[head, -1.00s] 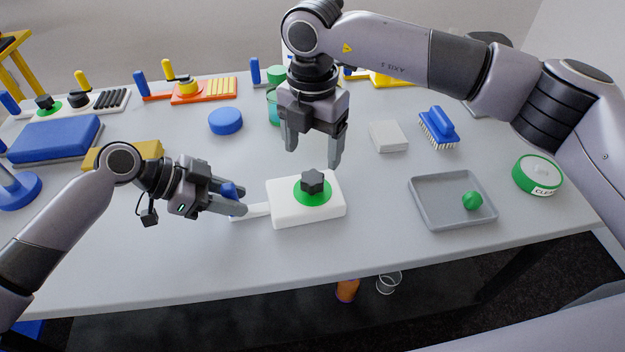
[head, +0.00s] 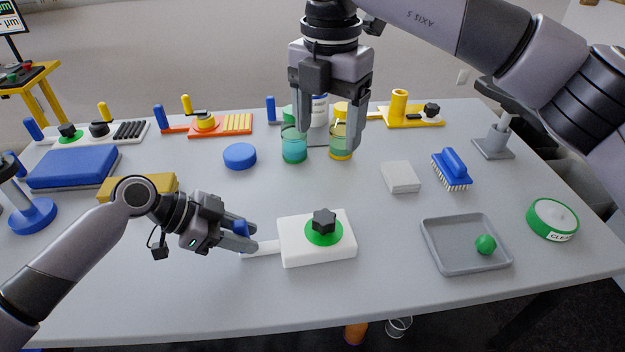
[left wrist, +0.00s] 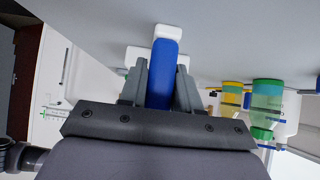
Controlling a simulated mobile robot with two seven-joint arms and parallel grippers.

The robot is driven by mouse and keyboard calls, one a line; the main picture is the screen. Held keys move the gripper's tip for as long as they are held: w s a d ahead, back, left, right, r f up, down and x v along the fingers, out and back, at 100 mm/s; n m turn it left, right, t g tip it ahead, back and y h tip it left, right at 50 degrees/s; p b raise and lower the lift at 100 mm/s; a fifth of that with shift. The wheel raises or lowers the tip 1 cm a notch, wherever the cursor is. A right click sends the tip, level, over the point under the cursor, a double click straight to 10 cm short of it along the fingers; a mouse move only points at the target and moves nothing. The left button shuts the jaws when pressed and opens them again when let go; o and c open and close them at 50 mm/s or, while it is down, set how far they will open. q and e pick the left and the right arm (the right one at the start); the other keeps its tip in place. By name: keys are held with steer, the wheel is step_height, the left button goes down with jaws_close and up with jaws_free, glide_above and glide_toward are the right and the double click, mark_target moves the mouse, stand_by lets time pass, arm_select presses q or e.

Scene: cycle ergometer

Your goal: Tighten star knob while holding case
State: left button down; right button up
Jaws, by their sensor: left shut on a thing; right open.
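The white case (head: 290,245) lies on the grey table, with a black star knob (head: 323,221) on a green disc (head: 322,238) on its top. A blue handle (head: 241,229) stands at the left end of the case's white arm. My left gripper (head: 248,238) is shut on this handle. In the left wrist view the blue handle (left wrist: 162,75) is between the fingers (left wrist: 160,85). My right gripper (head: 331,135) is open and empty, fingers pointing down, raised above and behind the knob. It does not touch the knob.
A grey tray (head: 440,262) with a green knob (head: 486,244) lies to the right. A blue brush (head: 453,168), a light grey block (head: 400,177) and a green round tin (head: 553,218) are near. Bottles (head: 293,143) stand behind my right gripper. The table front is clear.

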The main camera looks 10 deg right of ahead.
stand_by(0.4)
arm_select(q)
steer(key=c, duration=0.7)
jaws_free()
steer(key=shift+a+r, duration=0.1)
steer(key=v, duration=1.1)
steer(key=shift+s+a+r, duration=0.1)
steer(key=shift+a+r, duration=0.15)
steer(key=shift+a, duration=0.05)
